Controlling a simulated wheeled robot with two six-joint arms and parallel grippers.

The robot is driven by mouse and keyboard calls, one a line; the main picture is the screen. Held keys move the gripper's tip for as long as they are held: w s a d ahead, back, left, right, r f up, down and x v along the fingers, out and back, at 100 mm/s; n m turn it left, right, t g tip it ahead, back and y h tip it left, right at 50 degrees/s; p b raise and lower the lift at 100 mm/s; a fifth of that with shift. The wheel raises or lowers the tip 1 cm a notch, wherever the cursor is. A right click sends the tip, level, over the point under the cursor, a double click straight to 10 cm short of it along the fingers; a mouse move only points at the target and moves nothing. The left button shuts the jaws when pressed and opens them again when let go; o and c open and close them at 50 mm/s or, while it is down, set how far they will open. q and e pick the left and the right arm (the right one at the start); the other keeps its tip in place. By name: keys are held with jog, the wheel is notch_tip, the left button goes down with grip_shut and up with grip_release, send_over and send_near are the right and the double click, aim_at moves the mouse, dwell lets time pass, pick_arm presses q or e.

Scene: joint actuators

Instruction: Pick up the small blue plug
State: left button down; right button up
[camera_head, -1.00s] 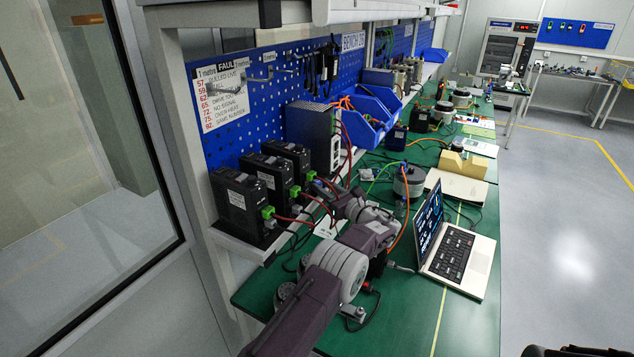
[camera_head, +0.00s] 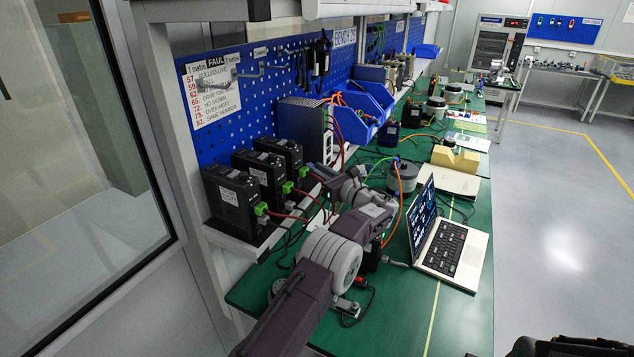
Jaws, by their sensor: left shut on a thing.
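My left arm reaches in from the bottom, and its gripper (camera_head: 321,173) is beside the rightmost of the black drive boxes (camera_head: 279,158), close to that box's green connector (camera_head: 304,172) and red cables. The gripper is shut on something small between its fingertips. The thing is too small and too covered by the fingers to tell its colour or shape. I cannot make out the small blue plug for certain anywhere in the view.
A laptop (camera_head: 450,246) stands open right of my arm on the green bench (camera_head: 395,312). Blue bins (camera_head: 362,112), a grey unit (camera_head: 305,128) and a round motor (camera_head: 398,176) stand beyond. Loose cables cross the bench. Its front right is clear.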

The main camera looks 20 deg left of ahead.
pick_arm(q)
jog(key=d+r+p, duration=0.1)
jog(key=d+r, duration=0.2)
jog(key=d, duration=0.2)
jog(key=s+d+r+p, duration=0.1)
jog(key=d+r+p, duration=0.1)
jog(key=d, duration=0.4)
jog(key=shift+s+d+r, duration=0.15)
jog(key=shift+r, duration=0.5)
